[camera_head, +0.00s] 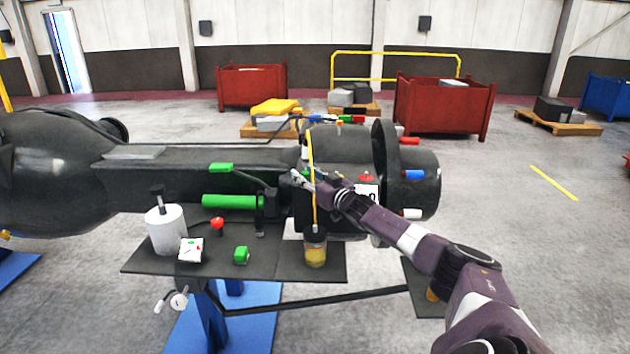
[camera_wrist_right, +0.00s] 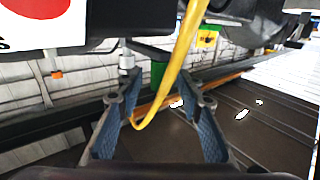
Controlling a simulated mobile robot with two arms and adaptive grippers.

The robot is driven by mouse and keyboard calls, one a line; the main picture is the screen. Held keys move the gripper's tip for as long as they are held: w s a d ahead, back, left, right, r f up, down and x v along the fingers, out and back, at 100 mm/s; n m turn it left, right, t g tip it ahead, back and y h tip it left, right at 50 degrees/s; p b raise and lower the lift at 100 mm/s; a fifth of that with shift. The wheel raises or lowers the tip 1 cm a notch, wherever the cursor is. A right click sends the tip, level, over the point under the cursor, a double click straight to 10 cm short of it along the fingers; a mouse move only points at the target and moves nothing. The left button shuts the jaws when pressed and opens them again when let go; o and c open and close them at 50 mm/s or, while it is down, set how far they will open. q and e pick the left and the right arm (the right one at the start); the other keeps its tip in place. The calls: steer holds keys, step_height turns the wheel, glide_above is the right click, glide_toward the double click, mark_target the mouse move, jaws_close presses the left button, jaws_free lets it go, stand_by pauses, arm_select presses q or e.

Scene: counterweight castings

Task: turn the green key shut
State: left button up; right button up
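My right gripper (camera_head: 306,180) is at the side of the dark machine (camera_head: 340,150), near its middle. In the right wrist view its two blue-padded fingers (camera_wrist_right: 160,103) are spread apart, with a yellow strap (camera_wrist_right: 180,60) hanging between or just beyond them; contact cannot be told. I cannot tell which is the key. A green part (camera_wrist_right: 158,73) also shows beyond the fingers. My left gripper is out of view.
The dark shelf (camera_head: 285,262) under the machine bears a white canister (camera_head: 166,232), a red-topped knob (camera_head: 217,224) and a yellowish cup (camera_head: 315,250). Red bins (camera_head: 443,106) and pallets stand behind. The floor at the right is mostly clear.

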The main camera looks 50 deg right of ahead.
steer(key=shift+s+a+f, duration=0.1)
steer(key=shift+s+f, duration=0.05)
steer(key=shift+s, duration=0.3)
steer(key=shift+s+a+f, duration=0.1)
steer(key=shift+s+f, duration=0.05)
steer(key=shift+s, duration=0.25)
steer(key=v, duration=1)
steer(key=shift+d+r, duration=0.2)
